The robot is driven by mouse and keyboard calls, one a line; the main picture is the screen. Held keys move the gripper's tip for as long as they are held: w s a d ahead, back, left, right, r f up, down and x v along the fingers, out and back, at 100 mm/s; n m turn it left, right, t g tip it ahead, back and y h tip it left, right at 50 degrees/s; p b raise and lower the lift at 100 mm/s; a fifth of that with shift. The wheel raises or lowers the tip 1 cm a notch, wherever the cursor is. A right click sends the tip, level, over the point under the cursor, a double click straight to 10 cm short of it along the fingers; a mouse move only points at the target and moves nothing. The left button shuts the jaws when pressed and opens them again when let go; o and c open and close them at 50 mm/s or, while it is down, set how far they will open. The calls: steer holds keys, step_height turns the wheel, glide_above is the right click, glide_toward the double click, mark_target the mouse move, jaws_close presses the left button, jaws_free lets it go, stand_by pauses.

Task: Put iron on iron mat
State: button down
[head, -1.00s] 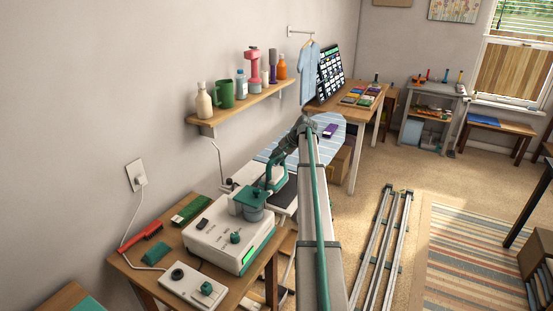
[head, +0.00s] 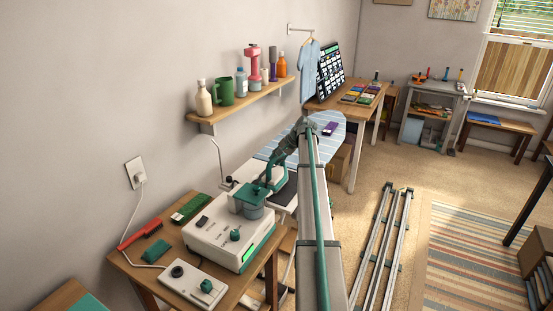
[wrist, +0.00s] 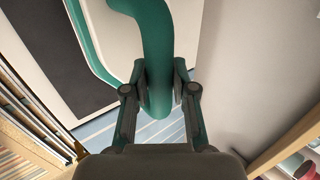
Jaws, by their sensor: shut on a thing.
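My gripper (head: 277,163) is shut on the teal handle of the iron (head: 262,187). In the wrist view, the fingers of my gripper (wrist: 159,82) close on both sides of the iron's handle (wrist: 153,45). In the head view the iron appears in front of the back part of the white station; whether it touches is unclear. The dark grey iron mat (wrist: 68,48), on a white surface, lies left of the handle in the wrist view. In the head view the mat (head: 288,191) is partly hidden behind the iron and my arm.
The white station (head: 220,238) stands on a wooden table with a control box (head: 193,284) and a red brush (head: 141,233). A blue striped ironing board (head: 285,148) lies beyond. A wall shelf (head: 240,103) holds bottles and a mug.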

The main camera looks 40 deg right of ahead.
steer(key=shift+f, duration=0.4)
stand_by(0.4)
steer(key=shift+w+r, duration=0.15)
stand_by(0.4)
